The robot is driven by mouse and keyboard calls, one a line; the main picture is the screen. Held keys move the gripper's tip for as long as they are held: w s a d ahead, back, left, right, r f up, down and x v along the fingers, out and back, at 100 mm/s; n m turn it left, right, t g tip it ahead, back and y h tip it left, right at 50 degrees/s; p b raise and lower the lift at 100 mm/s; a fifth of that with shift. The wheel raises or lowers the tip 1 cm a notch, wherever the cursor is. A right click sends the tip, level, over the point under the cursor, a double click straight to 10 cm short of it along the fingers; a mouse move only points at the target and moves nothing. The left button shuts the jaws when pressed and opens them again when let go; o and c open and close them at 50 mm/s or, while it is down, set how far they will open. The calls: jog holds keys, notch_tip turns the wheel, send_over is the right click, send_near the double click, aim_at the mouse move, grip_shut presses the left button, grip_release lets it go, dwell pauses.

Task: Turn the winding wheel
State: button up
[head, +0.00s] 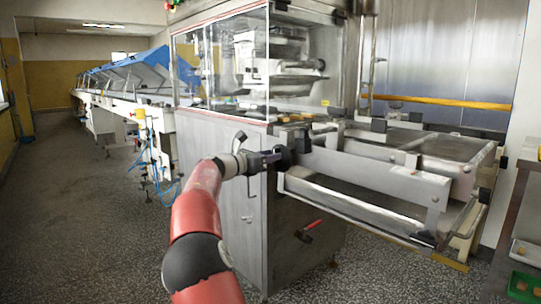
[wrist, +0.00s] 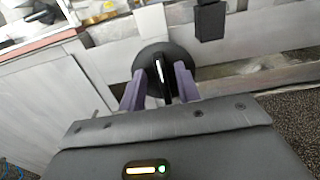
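The winding wheel is a black round disc (wrist: 178,52) on the side of the steel machine, with a raised bar across its face. In the head view the wheel (head: 286,158) is a small dark disc at the near end of the long rail, partly hidden by my gripper (head: 268,160). In the wrist view my gripper (wrist: 160,78) has its two purple fingers on either side of the wheel's bar. The fingers stand apart, with a gap visible beside the bar, so the gripper looks open. Whether a finger touches the disc I cannot tell.
A black block (wrist: 210,20) juts from the frame right of the wheel. The long steel rail (head: 370,172) and mesh trays (head: 450,148) extend right. A red-handled lever (head: 313,224) sits lower on the cabinet (head: 238,215). The speckled floor (head: 90,220) is clear at left.

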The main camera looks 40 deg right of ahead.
jog(key=shift+d, duration=0.4)
grip_shut()
jog(key=shift+m, duration=0.4)
